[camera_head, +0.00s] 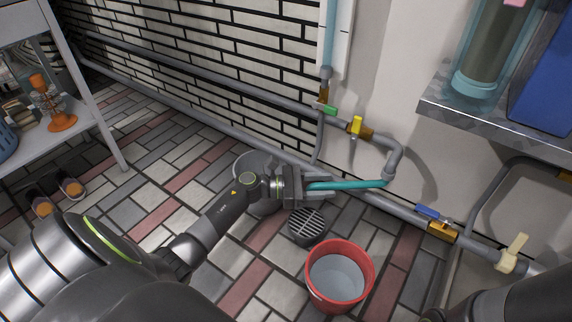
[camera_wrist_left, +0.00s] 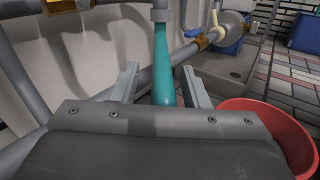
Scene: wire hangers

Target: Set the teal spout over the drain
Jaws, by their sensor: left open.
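The teal spout (camera_head: 346,184) runs from a grey pipe elbow at the wall leftward to my left gripper (camera_head: 318,189). Its near end is hidden at the gripper. The round slatted drain (camera_head: 307,224) is in the floor, just below the gripper in the head view. In the left wrist view the teal spout (camera_wrist_left: 162,65) lies between the two spread fingers of my left gripper (camera_wrist_left: 160,82). The fingers are open, with gaps visible on both sides of the spout. My right gripper is not in view.
A red bucket (camera_head: 368,270) stands on the tiles right of the drain, and also shows in the wrist view (camera_wrist_left: 285,125). Grey pipes with green, yellow and blue-handled valves (camera_head: 430,212) run along the wall. A shelf (camera_head: 450,105) juts out at upper right. Tiles left of the drain are clear.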

